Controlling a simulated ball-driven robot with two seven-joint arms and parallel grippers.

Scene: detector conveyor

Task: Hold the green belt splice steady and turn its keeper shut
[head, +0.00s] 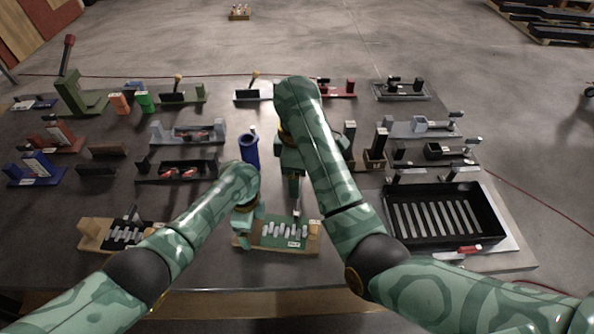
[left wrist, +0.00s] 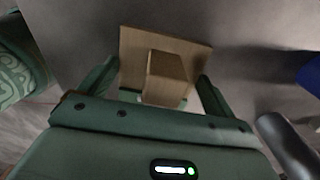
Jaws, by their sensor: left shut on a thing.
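The green belt splice (head: 270,240) lies on a wooden board near the table's front edge in the head view. It has a green surface, a row of pale slanted bars and a small white label. My left gripper (head: 243,218) is at the board's left end. In the left wrist view its fingers are on both sides of a wooden block (left wrist: 175,75) on the board (left wrist: 135,50), and it is shut on that block. My right gripper (head: 294,192) points down above the splice's back right part. Its jaws are too small to read. The keeper cannot be made out clearly.
A similar splice on a wooden board (head: 95,235) lies to the left. A blue cylinder (head: 249,150) stands behind my left gripper. A black slotted tray (head: 480,235) is to the right. Several fixtures fill the back of the table (head: 60,205).

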